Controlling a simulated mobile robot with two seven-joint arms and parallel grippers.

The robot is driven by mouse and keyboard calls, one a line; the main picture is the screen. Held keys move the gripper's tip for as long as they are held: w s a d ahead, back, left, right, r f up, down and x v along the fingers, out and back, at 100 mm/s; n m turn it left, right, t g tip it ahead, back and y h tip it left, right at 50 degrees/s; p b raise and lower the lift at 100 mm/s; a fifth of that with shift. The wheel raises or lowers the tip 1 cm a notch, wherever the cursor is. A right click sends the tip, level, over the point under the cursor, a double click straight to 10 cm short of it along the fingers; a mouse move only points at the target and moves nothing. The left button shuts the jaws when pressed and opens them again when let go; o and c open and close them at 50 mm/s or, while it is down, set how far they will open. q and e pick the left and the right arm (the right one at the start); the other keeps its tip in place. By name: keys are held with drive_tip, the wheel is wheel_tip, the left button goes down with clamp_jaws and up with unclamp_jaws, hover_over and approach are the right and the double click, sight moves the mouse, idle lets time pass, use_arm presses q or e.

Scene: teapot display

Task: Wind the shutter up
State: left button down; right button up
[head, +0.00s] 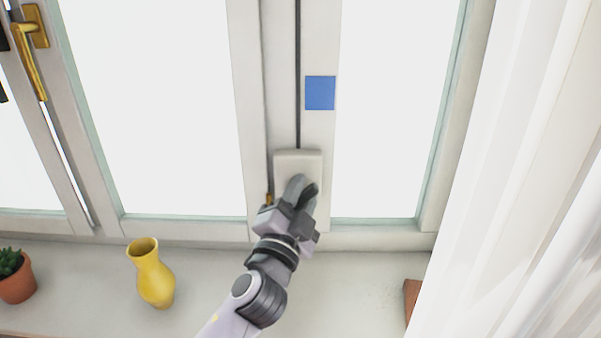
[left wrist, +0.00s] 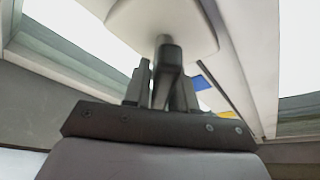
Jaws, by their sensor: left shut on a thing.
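A pale winder box (head: 298,158) is mounted low on the window post, with a dark strap or cord (head: 298,75) running up from it. My left gripper (head: 301,188) is in front of the box, and its fingers cover the lower part. In the left wrist view my left gripper (left wrist: 165,92) is shut on a dark handle (left wrist: 165,52), which sticks out from the pale box (left wrist: 165,22). The handle is mostly hidden by the gripper in the head view. My right gripper is not in view.
A blue square (head: 320,93) is on the post right of the strap. A yellow vase (head: 152,274) and a potted plant (head: 15,279) stand on the sill at left. A brass window handle (head: 31,55) is at upper left. White curtains (head: 530,150) hang at right.

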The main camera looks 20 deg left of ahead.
use_arm(q)
drive_tip(key=shift+r+m+g+h+p, duration=0.3)
drive_tip(key=shift+m+g+p, duration=0.1)
drive_tip(key=shift+m+p, duration=0.65)
drive_tip(key=m, duration=0.1)
drive_tip(key=m+p, duration=0.1)
drive_tip(key=m, duration=0.1)
drive_tip(key=shift+f+g+h, duration=0.25)
drive_tip(key=shift+g+h, duration=0.05)
drive_tip(key=shift+g, duration=0.1)
drive_tip(key=m+g, duration=0.1)
drive_tip(key=m, duration=0.2)
drive_tip(key=f+m+g, duration=0.1)
drive_tip(key=m, duration=0.2)
drive_tip(key=m+g+y, duration=0.1)
drive_tip(key=m+g, duration=0.1)
drive_tip(key=m, duration=0.1)
drive_tip(key=shift+f+m+p, duration=0.15)
drive_tip(key=shift+m+p, duration=0.15)
drive_tip(key=shift+m, duration=0.05)
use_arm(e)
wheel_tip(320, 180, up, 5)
use_arm(q)
drive_tip(key=c, duration=1)
unclamp_jaws()
drive_tip(key=shift+f, duration=0.1)
